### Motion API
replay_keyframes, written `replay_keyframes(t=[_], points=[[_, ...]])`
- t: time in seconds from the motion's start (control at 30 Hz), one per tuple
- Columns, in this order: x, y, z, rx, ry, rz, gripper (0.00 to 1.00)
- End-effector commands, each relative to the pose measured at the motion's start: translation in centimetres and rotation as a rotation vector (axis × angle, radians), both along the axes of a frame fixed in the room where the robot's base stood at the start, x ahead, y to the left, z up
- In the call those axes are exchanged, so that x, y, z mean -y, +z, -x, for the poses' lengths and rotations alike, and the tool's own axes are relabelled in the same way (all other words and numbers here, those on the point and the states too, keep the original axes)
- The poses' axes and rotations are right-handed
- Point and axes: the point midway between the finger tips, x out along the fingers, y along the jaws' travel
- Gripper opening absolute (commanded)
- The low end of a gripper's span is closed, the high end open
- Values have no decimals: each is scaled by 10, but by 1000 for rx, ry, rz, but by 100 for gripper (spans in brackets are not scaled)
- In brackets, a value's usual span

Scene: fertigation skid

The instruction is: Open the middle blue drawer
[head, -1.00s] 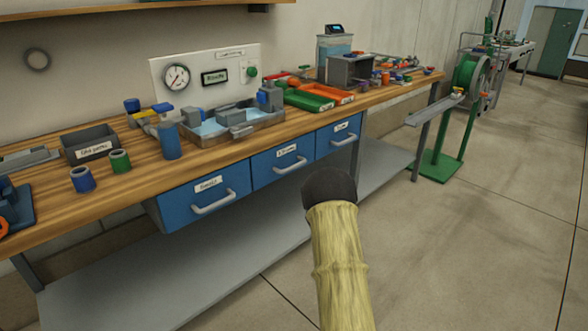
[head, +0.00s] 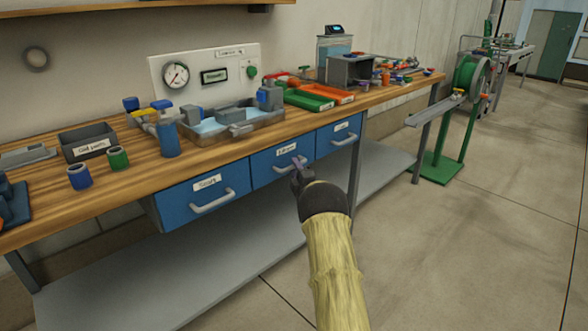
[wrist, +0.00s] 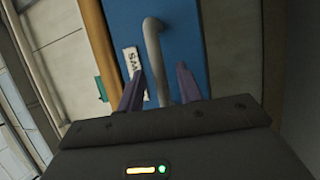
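The middle blue drawer (head: 265,171) is under the workbench, between two other blue drawers, and looks shut. In the head view my gripper (head: 297,166) is in front of this drawer and overlaps its pale handle (head: 287,168), which is partly hidden. In the wrist view the grey bar handle (wrist: 153,40) runs down between the two dark fingers of my gripper (wrist: 158,68) on a blue drawer front (wrist: 185,25). The fingers are apart, one on each side of the handle. Whether they touch it I cannot tell. A white label (wrist: 132,62) is partly behind the left finger.
The wooden benchtop (head: 130,185) above holds bins, trays and bottles. A grey lower shelf (head: 150,275) runs beneath. A green hose reel stand (head: 462,130) is at the right. The floor in front is free.

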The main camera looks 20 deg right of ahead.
Motion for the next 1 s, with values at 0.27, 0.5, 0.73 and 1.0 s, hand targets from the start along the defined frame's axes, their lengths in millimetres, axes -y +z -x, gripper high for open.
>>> replay_keyframes(t=[0.27, 0.5, 0.73, 1.0], points=[[1, 3, -17, 0, 0, 1, 36], [1, 3, -18, -1, -1, 0, 36], [1, 3, -17, -1, -1, 0, 0], [2, 3, -16, -1, -1, 1, 0]])
